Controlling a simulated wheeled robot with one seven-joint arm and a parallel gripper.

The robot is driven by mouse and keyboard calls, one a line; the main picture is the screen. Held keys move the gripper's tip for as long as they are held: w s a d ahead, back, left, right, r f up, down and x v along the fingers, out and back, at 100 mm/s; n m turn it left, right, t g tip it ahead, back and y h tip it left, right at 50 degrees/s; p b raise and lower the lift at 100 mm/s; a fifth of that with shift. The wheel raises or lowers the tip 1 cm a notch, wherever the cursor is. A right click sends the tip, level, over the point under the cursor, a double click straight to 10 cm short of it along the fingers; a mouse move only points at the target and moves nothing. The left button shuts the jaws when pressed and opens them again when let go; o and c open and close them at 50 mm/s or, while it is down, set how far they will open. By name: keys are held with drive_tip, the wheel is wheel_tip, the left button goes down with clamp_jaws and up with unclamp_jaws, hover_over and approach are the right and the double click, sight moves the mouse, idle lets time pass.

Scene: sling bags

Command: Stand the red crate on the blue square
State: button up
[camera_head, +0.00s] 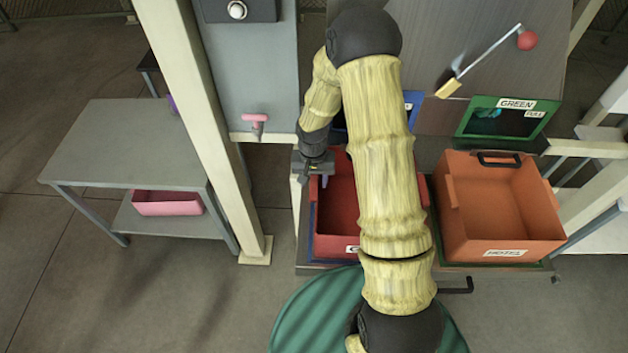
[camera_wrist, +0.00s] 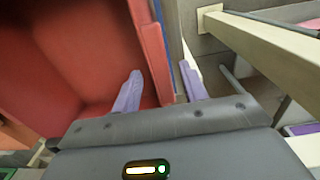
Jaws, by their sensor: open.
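The red crate (camera_head: 336,208) stands upright on the shelf in the middle of the head view, with my arm across its right part. A narrow blue edge, seemingly of the blue square (camera_head: 312,232), shows along its left side; the rest is hidden under the crate. My gripper (camera_head: 318,176) is open at the crate's left wall. In the wrist view the crate's wall (camera_wrist: 153,50) lies between the fingers of my gripper (camera_wrist: 160,72). One finger is on the inside of the crate and the other is outside. I cannot tell whether either touches the wall.
An orange crate (camera_head: 498,205) with a label stands to the right on a green-edged place. A green-framed opening (camera_head: 507,118) is above it. A pale post (camera_head: 200,120) rises close left of my gripper. A grey table (camera_head: 130,145) with a pink bin (camera_head: 167,203) stands further left.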

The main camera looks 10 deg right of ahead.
wheel_tip(320, 180, up, 11)
drive_tip(key=shift+r, duration=0.15)
drive_tip(key=shift+a, duration=0.1)
idle(0.6)
drive_tip(key=s+d+r+n+t, duration=0.1)
drive_tip(key=s+r, duration=0.3)
drive_tip(key=s, duration=0.4)
drive_tip(key=s+d+r+n+t, duration=0.1)
drive_tip(key=s+r+n, duration=0.1)
drive_tip(key=s+r, duration=0.2)
drive_tip(key=s, duration=0.3)
drive_tip(key=shift+s+r+t, duration=0.2)
drive_tip(key=shift+s+t, duration=0.1)
drive_tip(key=shift+s, duration=0.05)
drive_tip(key=shift+d, duration=0.1)
drive_tip(key=shift+c, duration=0.7)
